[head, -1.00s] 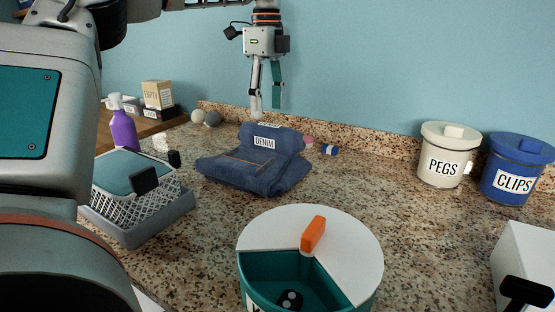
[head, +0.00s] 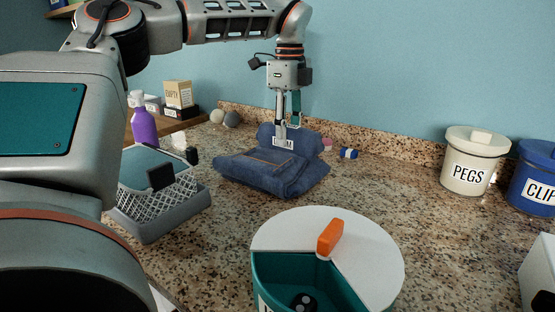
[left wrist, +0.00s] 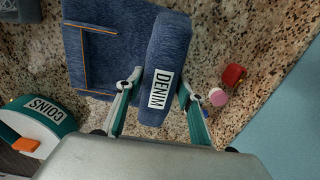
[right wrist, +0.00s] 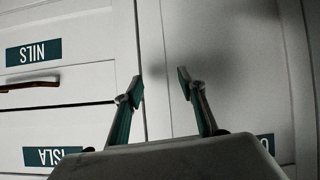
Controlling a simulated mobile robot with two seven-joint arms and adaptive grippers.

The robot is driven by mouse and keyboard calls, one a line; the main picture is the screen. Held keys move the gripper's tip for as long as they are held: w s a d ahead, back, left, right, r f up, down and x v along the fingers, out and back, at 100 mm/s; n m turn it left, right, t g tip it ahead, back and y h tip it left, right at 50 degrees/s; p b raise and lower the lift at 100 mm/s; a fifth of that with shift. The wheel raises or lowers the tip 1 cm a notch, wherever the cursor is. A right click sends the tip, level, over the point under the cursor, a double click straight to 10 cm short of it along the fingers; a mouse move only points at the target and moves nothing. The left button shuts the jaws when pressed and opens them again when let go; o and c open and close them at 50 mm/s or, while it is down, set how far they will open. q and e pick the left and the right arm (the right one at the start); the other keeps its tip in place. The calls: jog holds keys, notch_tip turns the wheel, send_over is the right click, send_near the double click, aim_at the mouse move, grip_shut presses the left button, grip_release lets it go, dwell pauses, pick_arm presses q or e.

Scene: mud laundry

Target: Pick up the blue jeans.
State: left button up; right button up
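The blue jeans (head: 265,175) lie folded on the granite counter, with a rolled part at the back that bears a DENIM label. They also show in the left wrist view (left wrist: 120,50), where the label faces the camera. My left gripper (head: 287,136) points down at the rolled part. In the left wrist view its two fingers (left wrist: 158,88) are apart, one on each side of the labelled roll; I cannot tell whether they touch it. My right gripper (right wrist: 160,80) is open and empty in front of white cabinet doors.
A grey basket (head: 150,222) stands left of the jeans, with a purple spray bottle (head: 144,122) behind. A round teal and white coin box (head: 375,255) is in front. A PEGS jar (head: 468,170) stands at right. Small items (head: 348,153) lie just right of the jeans.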

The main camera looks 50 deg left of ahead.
pick_arm(q)
grip_shut()
pick_arm(e)
jog(key=shift+f, duration=0.15)
pick_arm(q)
jog(key=shift+r, duration=0.15)
